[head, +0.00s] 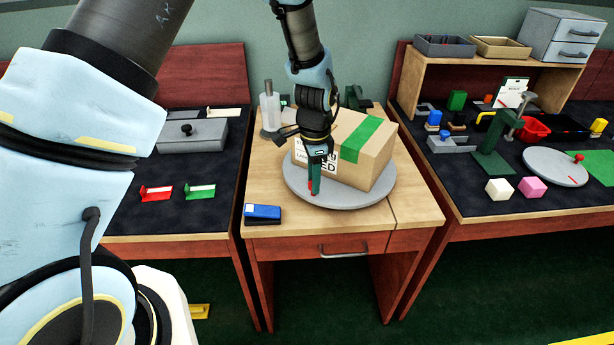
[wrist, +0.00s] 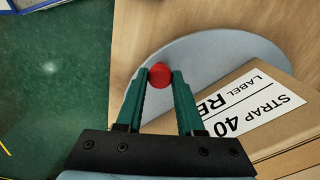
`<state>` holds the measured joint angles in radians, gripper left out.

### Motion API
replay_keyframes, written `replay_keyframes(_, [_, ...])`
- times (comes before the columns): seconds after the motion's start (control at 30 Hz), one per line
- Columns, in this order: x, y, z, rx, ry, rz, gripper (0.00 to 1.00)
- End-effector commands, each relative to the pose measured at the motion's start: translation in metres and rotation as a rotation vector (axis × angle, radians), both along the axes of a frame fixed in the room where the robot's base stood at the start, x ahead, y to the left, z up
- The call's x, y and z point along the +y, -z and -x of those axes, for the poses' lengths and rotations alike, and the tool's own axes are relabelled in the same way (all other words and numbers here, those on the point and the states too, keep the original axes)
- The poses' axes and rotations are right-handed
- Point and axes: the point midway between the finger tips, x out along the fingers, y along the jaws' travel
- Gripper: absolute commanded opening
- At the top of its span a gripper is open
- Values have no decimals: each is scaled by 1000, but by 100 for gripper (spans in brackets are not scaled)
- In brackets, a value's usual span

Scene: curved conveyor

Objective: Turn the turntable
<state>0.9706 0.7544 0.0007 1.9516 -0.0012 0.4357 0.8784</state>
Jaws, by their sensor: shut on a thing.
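The turntable (head: 345,197) is a round grey disc on the middle wooden table. It carries a cardboard box (head: 372,160) with a green strap and a white label. In the wrist view the turntable's grey edge (wrist: 215,48) curves behind my fingers, and the box (wrist: 262,125) is close to their right. My gripper (head: 314,188) reaches down at the disc's front left edge. It is shut on a red knob (wrist: 160,75), which sits between the green fingertips. In the head view the fingers mostly hide the knob.
A blue box (head: 263,213) lies at the table's front left, and a clear bottle (head: 270,108) stands behind. The right bench holds another grey disc (head: 548,168), a green press (head: 495,150) and cubes. The left bench has a grey case (head: 192,136).

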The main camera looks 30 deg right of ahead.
Motion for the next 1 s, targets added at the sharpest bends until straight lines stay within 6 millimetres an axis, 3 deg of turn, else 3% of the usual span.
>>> replay_keyframes(1.0, [-48, 0, 51, -1, -479, 1, 0])
